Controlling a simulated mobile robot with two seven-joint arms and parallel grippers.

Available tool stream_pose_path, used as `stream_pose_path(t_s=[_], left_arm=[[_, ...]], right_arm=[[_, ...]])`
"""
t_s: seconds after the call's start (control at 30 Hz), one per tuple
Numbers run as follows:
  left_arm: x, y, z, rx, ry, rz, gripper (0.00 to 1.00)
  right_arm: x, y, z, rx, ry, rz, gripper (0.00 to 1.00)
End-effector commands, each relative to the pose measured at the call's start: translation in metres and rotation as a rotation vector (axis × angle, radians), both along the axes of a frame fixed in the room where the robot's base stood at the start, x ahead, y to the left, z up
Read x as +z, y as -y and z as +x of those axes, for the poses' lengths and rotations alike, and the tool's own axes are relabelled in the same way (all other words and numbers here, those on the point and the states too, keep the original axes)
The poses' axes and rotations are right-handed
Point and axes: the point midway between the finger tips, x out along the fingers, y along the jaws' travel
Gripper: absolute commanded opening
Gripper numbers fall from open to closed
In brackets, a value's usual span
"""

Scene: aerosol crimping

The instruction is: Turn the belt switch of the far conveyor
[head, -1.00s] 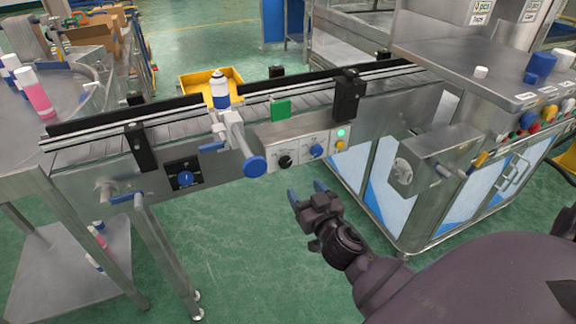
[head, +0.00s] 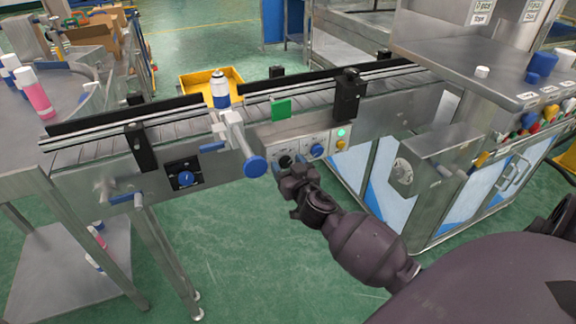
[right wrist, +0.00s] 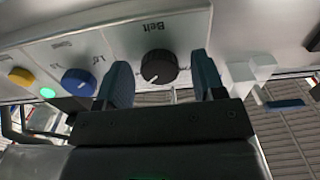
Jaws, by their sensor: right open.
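The belt switch (right wrist: 159,67) is a black round knob under the label "Belt" on a pale control panel. In the right wrist view it shows between the two blue fingers of my right gripper (right wrist: 163,85), which is open. I cannot tell whether the fingers touch it. In the head view the knob (head: 285,161) shows just above my right gripper (head: 285,170), at the front of the conveyor (head: 75,185). My left gripper is not in view.
A blue knob (right wrist: 78,82), a lit green lamp (right wrist: 47,92) and a yellow button (right wrist: 21,76) share the panel. A white and blue can (head: 220,90) stands on the conveyor.

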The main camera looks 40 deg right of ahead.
Motion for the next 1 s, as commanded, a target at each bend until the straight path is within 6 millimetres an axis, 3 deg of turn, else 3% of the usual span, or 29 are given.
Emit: stream_pose_path(t_s=[0.23, 0.53, 1.0], left_arm=[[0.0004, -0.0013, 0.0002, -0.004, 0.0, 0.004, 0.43], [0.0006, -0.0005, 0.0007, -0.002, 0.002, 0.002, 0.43], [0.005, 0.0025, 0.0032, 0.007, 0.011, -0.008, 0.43]], right_arm=[[0.0001, -0.0001, 0.0002, 0.0, 0.0, 0.0, 0.6], [0.0, -0.0002, 0.0, 0.001, 0.0, 0.0, 0.14], [0.0013, -0.0003, 0.0001, 0.001, -0.026, -0.115, 0.14]])
